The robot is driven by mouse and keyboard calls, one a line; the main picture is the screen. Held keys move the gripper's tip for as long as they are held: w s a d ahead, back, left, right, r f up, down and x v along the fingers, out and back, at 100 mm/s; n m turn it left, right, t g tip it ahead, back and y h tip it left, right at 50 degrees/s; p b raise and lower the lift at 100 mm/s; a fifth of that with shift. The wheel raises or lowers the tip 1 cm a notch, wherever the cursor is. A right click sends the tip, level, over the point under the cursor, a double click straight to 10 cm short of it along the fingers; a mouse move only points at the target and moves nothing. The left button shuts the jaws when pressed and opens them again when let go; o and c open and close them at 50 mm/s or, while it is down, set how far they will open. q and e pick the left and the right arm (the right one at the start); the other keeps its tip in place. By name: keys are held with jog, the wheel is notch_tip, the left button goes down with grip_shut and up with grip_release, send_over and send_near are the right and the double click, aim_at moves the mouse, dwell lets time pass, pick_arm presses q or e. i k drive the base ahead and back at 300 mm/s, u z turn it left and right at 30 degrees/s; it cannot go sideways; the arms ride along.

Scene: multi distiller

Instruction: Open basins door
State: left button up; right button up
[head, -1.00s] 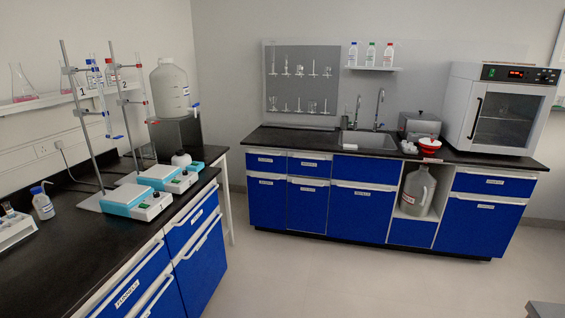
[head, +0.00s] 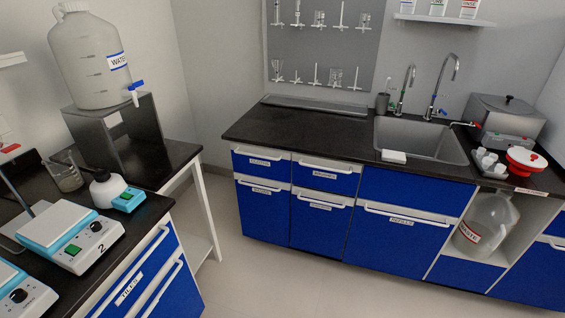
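The basin (head: 428,142) is a grey sink set into the black counter at the right, with two tall taps behind it. Below it is a plain blue panel (head: 412,190). Under that panel is a blue cabinet door (head: 392,248) with a white bar handle (head: 412,216) along its top edge and a small label too small to read surely. The door is shut flush with the cabinet front. Neither of my grippers shows in the head view.
The black-topped bench (head: 165,163) at the left carries hot plates (head: 85,242) and a large water jug (head: 88,62). A waste jug (head: 487,224) stands in an open niche right of the basin door. Bare floor (head: 265,285) lies before the cabinets.

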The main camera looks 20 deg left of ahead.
aim_at(264, 204)
jog(key=z, duration=0.1)
jog(key=i, duration=1.35)
jog(key=z, duration=0.05)
